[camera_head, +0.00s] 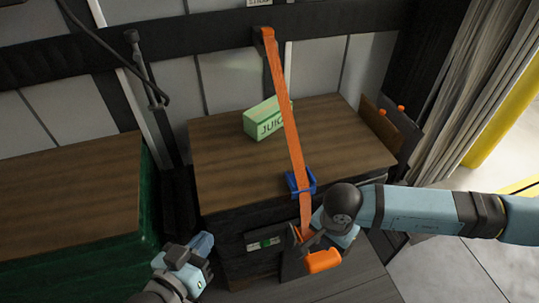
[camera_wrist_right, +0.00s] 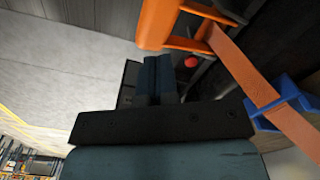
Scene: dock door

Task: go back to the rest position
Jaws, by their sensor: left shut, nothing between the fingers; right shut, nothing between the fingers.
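My left gripper (camera_head: 204,243) is low in the head view, shut and empty, in front of the dark gap between the two wood-topped stacks. My right gripper (camera_wrist_right: 158,75) is shut and empty in the right wrist view. In the head view my right arm comes in from the right, and its gripper is partly hidden by the wrist beside the lower end of an orange strap (camera_head: 286,118). An orange handle (camera_head: 323,262) is close to it; in the wrist view the handle (camera_wrist_right: 155,25) lies just beyond the fingertips. I cannot tell whether they touch.
The strap runs down over a wood-topped crate (camera_head: 220,165) through a blue corner piece (camera_head: 300,182). A green-sided stack (camera_head: 70,200) is at left; a curtain (camera_head: 450,90) and open floor are at right.

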